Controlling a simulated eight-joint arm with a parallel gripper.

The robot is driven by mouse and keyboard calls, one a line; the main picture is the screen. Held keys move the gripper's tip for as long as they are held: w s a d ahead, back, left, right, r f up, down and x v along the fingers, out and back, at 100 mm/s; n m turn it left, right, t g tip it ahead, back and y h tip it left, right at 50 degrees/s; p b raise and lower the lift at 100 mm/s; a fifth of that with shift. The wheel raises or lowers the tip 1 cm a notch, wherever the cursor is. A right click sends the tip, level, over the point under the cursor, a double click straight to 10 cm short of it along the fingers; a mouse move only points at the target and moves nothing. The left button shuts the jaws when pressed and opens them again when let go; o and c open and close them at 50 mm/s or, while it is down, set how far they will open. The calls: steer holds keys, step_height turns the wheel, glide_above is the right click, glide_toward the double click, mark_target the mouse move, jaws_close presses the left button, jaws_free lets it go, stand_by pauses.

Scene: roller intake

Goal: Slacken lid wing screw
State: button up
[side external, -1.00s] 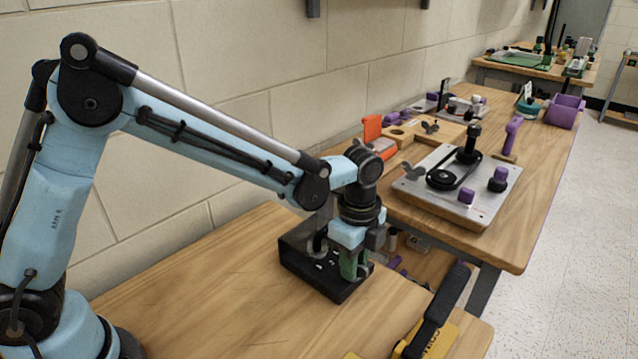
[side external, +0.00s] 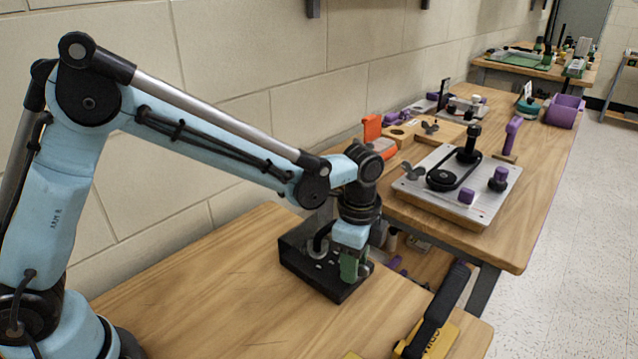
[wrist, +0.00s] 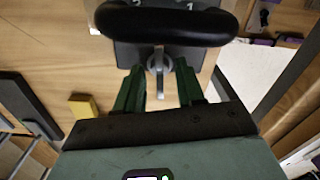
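A black box (side external: 325,282) stands near the right end of the near bench, with a dark arched handle on top. In the wrist view its handle (wrist: 165,22) spans the top of the picture. The grey wing screw (wrist: 158,62) shows just below the handle, its wing pointing toward my gripper. My gripper (wrist: 160,84) has two green fingers, one on each side of the wing, with a visible gap on both sides. It is open and points down at the box in the side view (side external: 352,268). The screw is hidden there.
A yellow and black tool (side external: 432,320) lies at the bench's front right edge. A second bench holds a metal plate (side external: 460,187) with a belt drive and purple knobs. A yellow block (wrist: 84,106) lies left in the wrist view. The bench left of the box is clear.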

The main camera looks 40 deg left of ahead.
steer(key=shift+r, duration=3.45)
